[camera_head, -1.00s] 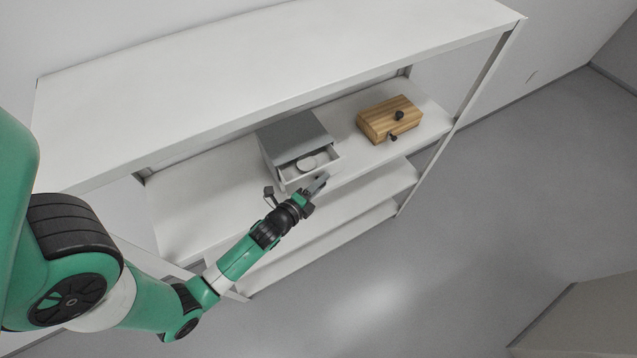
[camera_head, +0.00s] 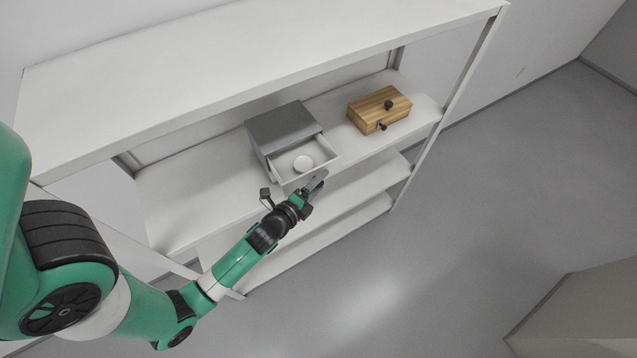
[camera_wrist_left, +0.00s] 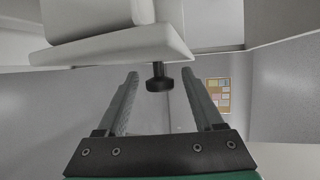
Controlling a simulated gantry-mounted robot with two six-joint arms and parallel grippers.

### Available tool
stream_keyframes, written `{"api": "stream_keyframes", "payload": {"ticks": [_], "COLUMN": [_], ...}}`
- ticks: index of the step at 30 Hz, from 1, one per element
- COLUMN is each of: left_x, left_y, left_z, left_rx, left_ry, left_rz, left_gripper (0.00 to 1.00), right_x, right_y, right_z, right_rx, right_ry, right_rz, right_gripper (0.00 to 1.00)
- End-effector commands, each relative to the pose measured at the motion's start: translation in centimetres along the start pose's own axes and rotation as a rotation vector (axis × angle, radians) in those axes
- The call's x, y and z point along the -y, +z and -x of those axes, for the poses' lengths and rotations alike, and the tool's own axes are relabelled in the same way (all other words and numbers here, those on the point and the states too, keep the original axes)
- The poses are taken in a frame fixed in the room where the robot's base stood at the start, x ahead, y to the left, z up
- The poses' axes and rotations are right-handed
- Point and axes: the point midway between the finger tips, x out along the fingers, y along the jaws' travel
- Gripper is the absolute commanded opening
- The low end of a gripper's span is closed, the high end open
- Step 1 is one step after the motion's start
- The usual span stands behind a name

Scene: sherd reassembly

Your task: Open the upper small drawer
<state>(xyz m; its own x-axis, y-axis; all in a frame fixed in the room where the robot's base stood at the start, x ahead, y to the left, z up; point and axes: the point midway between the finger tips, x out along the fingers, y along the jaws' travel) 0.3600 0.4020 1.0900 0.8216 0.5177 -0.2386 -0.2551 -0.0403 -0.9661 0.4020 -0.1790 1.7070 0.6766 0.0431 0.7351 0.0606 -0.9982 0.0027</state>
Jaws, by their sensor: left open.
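A small grey cabinet (camera_head: 283,126) stands on the shelf. Its white drawer (camera_head: 325,157) is pulled well out toward the front, and a round white object (camera_head: 303,163) lies inside it. Whether another drawer sits below is hidden. My left gripper (camera_head: 318,182) is just in front of the drawer front. In the left wrist view, my open fingers (camera_wrist_left: 160,85) point at the white drawer front (camera_wrist_left: 115,48). A black knob (camera_wrist_left: 159,80) on it shows between the fingertips, with gaps on both sides. My right gripper is not in view.
A wooden box (camera_head: 378,108) with black knobs stands right of the cabinet on the same shelf. The rack's top board (camera_head: 250,62) overhangs behind, and lower shelves (camera_head: 345,187) lie beneath. A pinboard (camera_wrist_left: 217,95) hangs in the background.

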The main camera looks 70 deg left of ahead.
Motion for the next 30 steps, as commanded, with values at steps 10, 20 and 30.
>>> {"api": "stream_keyframes", "payload": {"ticks": [10, 20, 30], "left_x": [-0.3, -0.4, 0.0], "left_y": [-0.1, -0.1, 0.1], "left_z": [3.9, 10.7, 11.6], "left_rx": [-0.002, -0.003, 0.001], "left_ry": [0.003, 0.001, 0.0], "left_rz": [-0.001, -0.002, 0.0], "left_gripper": [0.69, 0.69, 0.69], "right_x": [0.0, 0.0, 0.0], "right_y": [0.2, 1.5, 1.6], "right_z": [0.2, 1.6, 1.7], "right_rx": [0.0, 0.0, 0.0], "right_ry": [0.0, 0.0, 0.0], "right_rz": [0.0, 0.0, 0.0], "right_gripper": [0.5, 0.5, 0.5]}}
